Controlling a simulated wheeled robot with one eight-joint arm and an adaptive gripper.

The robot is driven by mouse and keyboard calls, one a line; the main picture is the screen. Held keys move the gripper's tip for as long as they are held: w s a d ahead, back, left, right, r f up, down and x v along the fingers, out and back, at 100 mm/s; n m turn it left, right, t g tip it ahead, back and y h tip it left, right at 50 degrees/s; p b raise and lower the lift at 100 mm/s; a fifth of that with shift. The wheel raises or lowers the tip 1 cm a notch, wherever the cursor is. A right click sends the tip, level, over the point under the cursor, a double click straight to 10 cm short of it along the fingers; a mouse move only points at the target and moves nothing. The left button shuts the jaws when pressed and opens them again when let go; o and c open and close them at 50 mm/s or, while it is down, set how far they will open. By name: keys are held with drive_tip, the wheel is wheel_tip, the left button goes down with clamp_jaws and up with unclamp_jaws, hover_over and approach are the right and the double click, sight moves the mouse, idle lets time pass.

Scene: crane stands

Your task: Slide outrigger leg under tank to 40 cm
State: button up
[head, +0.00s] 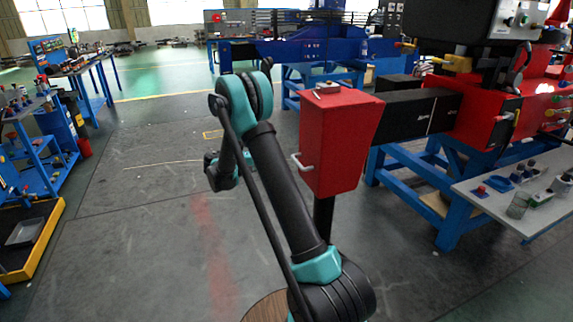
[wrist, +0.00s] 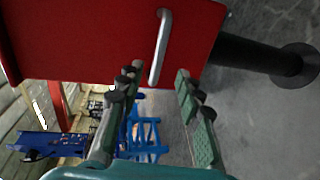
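The red box-shaped tank (head: 338,135) sits at the near end of the black outrigger beam (head: 405,115), which runs right into a red housing. A black leg post (head: 324,215) goes down below the tank; in the wrist view the post (wrist: 245,55) ends in a round foot (wrist: 298,65). A pale handle (head: 301,163) is on the tank's left side. My gripper (wrist: 160,70) is open and empty, facing this side. The handle (wrist: 161,45) shows with its lower end between the fingertips in the picture.
Another blue machine (head: 285,48) is behind. Blue workbenches (head: 45,165) line the left. The floor left of the tank is clear.

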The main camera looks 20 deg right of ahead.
drive_tip(key=shift+v, duration=1.15)
drive_tip(key=s+d+t+y, duration=0.15)
drive_tip(key=s+y, duration=0.25)
drive_tip(key=s, duration=0.4)
drive_tip(key=s+d+g+y, duration=0.1)
drive_tip(key=s+d+y, duration=0.2)
drive_tip(key=s, duration=0.5)
drive_tip(key=s+a+f+t+y, duration=0.1)
drive_tip(key=s+a+y, duration=0.2)
drive_tip(key=s, duration=0.3)
drive_tip(key=s+a+f+y, duration=0.2)
drive_tip(key=s, duration=0.5)
drive_tip(key=s+a+f+m+t+y, duration=0.1)
drive_tip(key=s+a+y, duration=0.2)
drive_tip(key=s, duration=0.4)
drive_tip(key=shift+a+f+t+y, duration=0.2)
drive_tip(key=shift+a+t+y, duration=0.1)
drive_tip(key=shift+t, duration=0.05)
